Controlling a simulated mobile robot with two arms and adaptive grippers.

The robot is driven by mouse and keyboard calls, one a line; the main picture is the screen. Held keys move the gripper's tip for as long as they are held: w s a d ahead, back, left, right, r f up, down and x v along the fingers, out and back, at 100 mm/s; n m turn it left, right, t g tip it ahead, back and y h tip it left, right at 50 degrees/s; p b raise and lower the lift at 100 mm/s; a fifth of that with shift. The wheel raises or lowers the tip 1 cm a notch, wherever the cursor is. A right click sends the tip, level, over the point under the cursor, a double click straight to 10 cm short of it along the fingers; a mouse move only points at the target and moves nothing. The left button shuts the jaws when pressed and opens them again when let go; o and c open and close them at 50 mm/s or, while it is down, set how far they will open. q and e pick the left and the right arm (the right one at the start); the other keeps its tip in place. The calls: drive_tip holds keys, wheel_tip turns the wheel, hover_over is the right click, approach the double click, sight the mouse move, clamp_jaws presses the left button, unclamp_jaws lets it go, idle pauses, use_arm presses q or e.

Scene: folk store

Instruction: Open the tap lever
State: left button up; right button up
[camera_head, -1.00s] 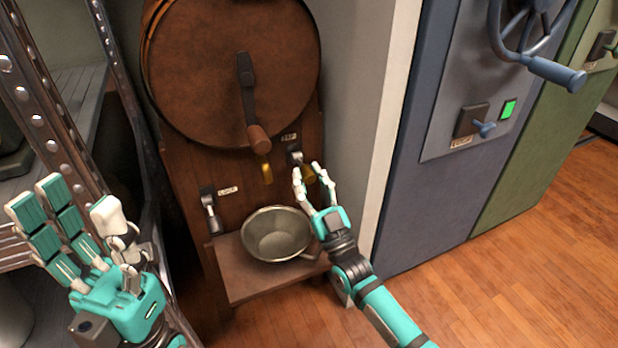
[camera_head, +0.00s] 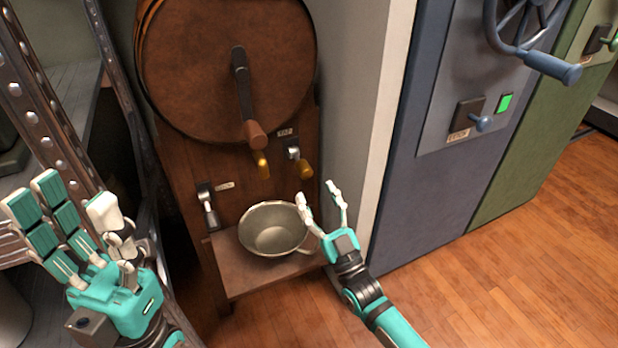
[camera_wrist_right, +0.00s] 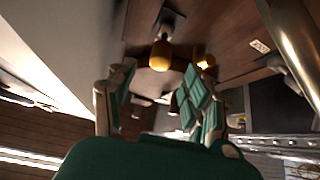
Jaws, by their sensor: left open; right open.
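The tap lever (camera_head: 301,164) has a dark base and a gold knob. It is mounted on the wooden barrel stand at the right, below a small label that reads like TAP. It also shows in the right wrist view (camera_wrist_right: 161,53), knob towards me. My right gripper (camera_head: 320,195) is open and empty, just below and right of the lever, apart from it. In the wrist view my right fingers (camera_wrist_right: 152,92) are spread below the knob. My left gripper (camera_head: 75,208) is open and empty at the far left, away from the lever.
A metal bowl (camera_head: 272,230) stands on the stand's shelf (camera_head: 235,277). A gold spout (camera_head: 262,165) is left of the lever, under the barrel's crank (camera_head: 246,100). Another lever (camera_head: 208,207) is further left. A metal rack (camera_head: 50,120) is at left, a blue cabinet (camera_head: 425,195) at right.

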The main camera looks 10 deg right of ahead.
drive_tip(key=v, duration=0.6)
drive_tip(key=shift+d+f, duration=0.1)
